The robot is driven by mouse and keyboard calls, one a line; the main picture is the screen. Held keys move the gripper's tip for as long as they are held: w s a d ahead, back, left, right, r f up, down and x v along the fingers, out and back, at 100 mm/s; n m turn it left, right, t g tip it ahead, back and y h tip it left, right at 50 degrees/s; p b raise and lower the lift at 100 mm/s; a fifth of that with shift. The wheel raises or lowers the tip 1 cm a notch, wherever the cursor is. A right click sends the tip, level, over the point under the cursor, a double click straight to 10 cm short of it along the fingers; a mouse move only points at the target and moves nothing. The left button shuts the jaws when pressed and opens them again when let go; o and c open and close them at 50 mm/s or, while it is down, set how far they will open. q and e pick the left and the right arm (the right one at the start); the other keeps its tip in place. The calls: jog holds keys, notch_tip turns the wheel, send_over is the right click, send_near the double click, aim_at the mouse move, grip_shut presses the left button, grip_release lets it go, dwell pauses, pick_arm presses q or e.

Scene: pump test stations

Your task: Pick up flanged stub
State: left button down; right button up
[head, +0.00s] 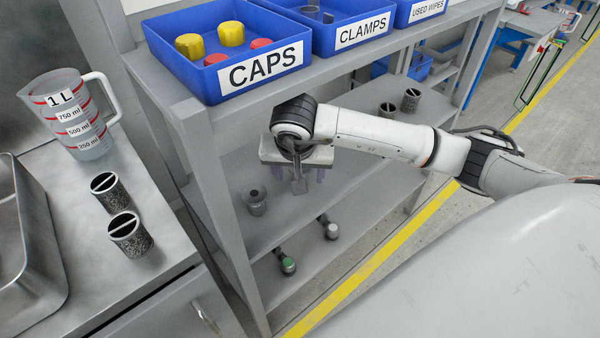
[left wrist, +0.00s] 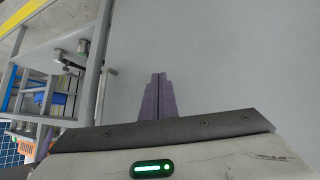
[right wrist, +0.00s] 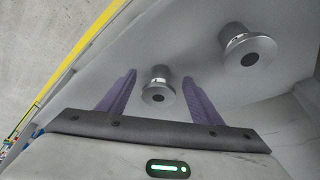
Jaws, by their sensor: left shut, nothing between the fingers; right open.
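In the right wrist view, a grey metal flanged stub (right wrist: 158,88) with a dark centre hole shows between the fingers of my right gripper (right wrist: 157,82). The gripper is open and does not hold it. A second, similar stub (right wrist: 243,48) stands to the right, outside the fingers. In the head view, one stub (head: 256,203) shows on the middle shelf, left of my right gripper (head: 303,175); the other seems hidden behind the gripper. My left gripper (left wrist: 157,97) is shut and empty over a plain grey surface in the left wrist view, outside the head view.
The grey shelf rack (head: 187,115) has a board above the gripper carrying blue bins, including the CAPS bin (head: 220,85). Its front post (head: 222,215) stands left of the gripper. Green-ended (head: 287,265) and white-ended (head: 331,230) parts lie low on the rack. A measuring jug (head: 75,125) stands left.

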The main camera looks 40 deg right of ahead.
jog(key=shift+w+d+f, duration=0.2)
jog(key=shift+w+d, duration=0.2)
jog(key=shift+w+f, duration=0.15)
jog(key=shift+f, duration=0.25)
jog(key=c, duration=1.1)
jog(key=shift+r, duration=0.1)
jog(key=shift+c, duration=0.9)
jog(key=shift+r, duration=0.1)
